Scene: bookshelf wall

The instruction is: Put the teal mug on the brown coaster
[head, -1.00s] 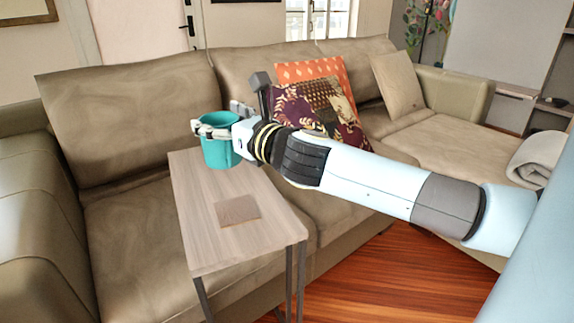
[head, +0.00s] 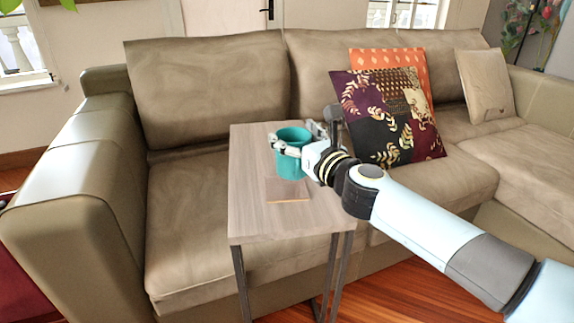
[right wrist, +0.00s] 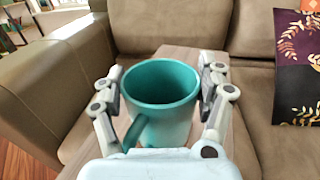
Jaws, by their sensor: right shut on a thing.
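The teal mug (head: 292,160) is upright, held over the far half of the small wooden side table (head: 250,215). My right gripper (head: 296,147) is shut on the mug, one finger on each side, as the right wrist view also shows (right wrist: 160,88). The mug (right wrist: 162,85) looks empty there, with its handle toward the camera at lower left. The brown coaster (head: 288,189) is a flat square on the table just in front of the mug. I cannot tell whether the mug's base overlaps the coaster's far edge or hangs above it. My left gripper is in no view.
A beige sofa (head: 200,95) wraps around behind and beside the table. A patterned cushion (head: 390,115) and a beige cushion (head: 484,85) lean on its back at the right. The near part of the tabletop is clear.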

